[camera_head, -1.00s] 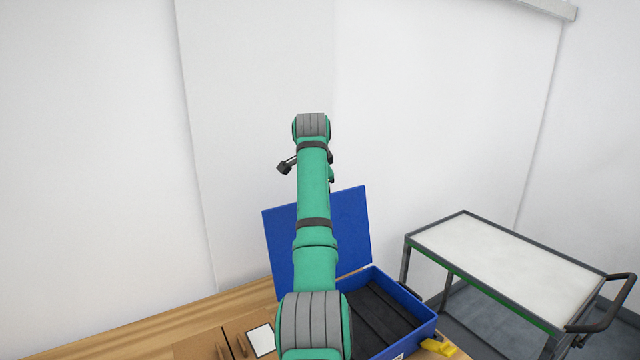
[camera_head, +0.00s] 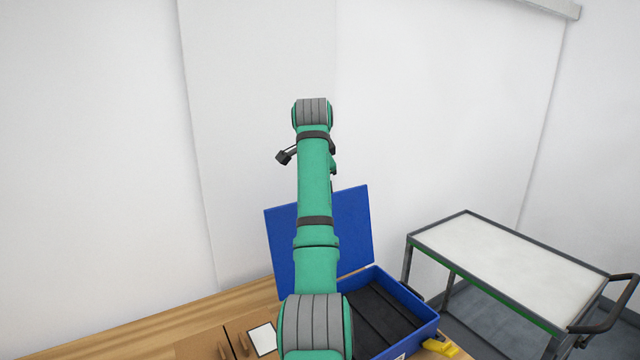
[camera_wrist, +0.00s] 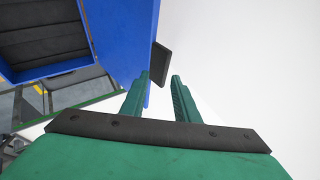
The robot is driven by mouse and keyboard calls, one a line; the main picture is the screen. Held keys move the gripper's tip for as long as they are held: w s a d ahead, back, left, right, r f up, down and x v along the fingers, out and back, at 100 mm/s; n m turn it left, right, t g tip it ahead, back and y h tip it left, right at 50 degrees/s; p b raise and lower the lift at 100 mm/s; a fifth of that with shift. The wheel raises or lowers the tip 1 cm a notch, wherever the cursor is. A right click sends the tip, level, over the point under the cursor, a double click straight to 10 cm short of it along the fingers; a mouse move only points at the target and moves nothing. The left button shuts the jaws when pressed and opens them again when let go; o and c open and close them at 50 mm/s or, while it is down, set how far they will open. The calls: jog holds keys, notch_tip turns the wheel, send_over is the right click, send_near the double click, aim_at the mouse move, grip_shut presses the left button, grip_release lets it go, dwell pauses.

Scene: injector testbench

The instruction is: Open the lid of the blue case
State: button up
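The blue case (camera_head: 421,330) stands on the wooden bench with its lid (camera_head: 350,222) raised and standing up at the back. Its dark, ribbed inside shows, and it also shows in the wrist view (camera_wrist: 85,53). My green arm hides part of the case and the lid in the head view. My gripper is hidden in the head view.
A wooden bench (camera_head: 150,335) runs along the white wall. A white card (camera_head: 262,338) lies left of my arm, and a yellow object (camera_head: 440,347) lies by the case's front right corner. A cart (camera_head: 500,262) with a white top stands at the right.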

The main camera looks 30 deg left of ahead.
jog(key=v, duration=0.6)
notch_tip(320, 180, up, 9)
dwell(1.3)
jog(key=shift+f, duration=0.15)
